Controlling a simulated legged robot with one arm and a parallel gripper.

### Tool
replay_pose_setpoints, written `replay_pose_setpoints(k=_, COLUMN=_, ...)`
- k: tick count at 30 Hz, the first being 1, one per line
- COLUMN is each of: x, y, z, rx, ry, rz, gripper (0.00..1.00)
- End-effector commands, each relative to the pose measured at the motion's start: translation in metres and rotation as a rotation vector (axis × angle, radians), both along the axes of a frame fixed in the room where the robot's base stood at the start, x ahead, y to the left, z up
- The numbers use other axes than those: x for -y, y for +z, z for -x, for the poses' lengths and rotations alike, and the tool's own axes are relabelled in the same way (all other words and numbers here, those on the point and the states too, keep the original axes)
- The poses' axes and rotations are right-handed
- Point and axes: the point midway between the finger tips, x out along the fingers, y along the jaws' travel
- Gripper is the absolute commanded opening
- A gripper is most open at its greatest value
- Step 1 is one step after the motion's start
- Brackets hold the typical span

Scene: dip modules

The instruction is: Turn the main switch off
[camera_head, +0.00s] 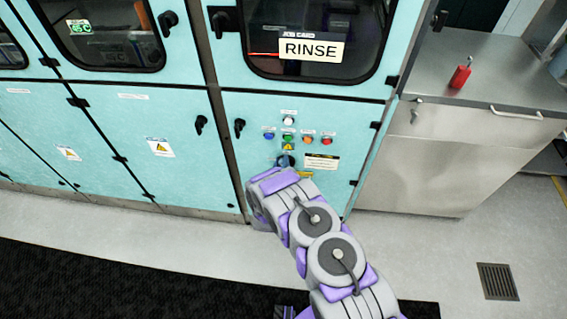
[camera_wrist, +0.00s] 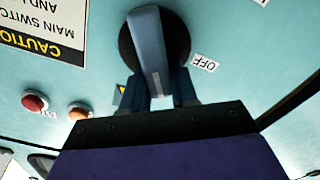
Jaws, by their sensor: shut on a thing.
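The main switch (camera_wrist: 151,45) is a blue-grey bar handle on a dark round base on the turquoise panel. In the wrist view its bar runs nearly up and down the picture, slightly tilted. An OFF label (camera_wrist: 204,63) is to the right of the base, and the bar does not point along it. My gripper (camera_wrist: 160,96) is shut on the near end of the bar, with one finger on each side. In the head view the switch (camera_head: 286,160) shows just above my wrist, and my fingers are mostly hidden there.
Red (camera_wrist: 35,102) and orange (camera_wrist: 80,112) push buttons and a caution sign (camera_wrist: 45,28) sit near the switch. In the head view, several coloured buttons are above it. A cabinet handle (camera_head: 239,127) sticks out to the left. A steel counter (camera_head: 450,150) stands at right.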

Motion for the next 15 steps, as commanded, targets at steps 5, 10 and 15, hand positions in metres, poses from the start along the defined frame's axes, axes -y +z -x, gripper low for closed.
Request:
replay_pose_setpoints(k=5, x=-0.008, y=-0.004, z=0.0, rx=-0.005, ry=0.006, rz=0.166, gripper=0.0)
replay_pose_setpoints(k=10, x=-0.011, y=-0.007, z=0.0, rx=-0.01, ry=0.007, rz=0.327, gripper=0.0)
replay_pose_setpoints(k=15, x=-0.014, y=-0.012, z=0.0, rx=-0.016, ry=0.007, rz=0.489, gripper=0.0)
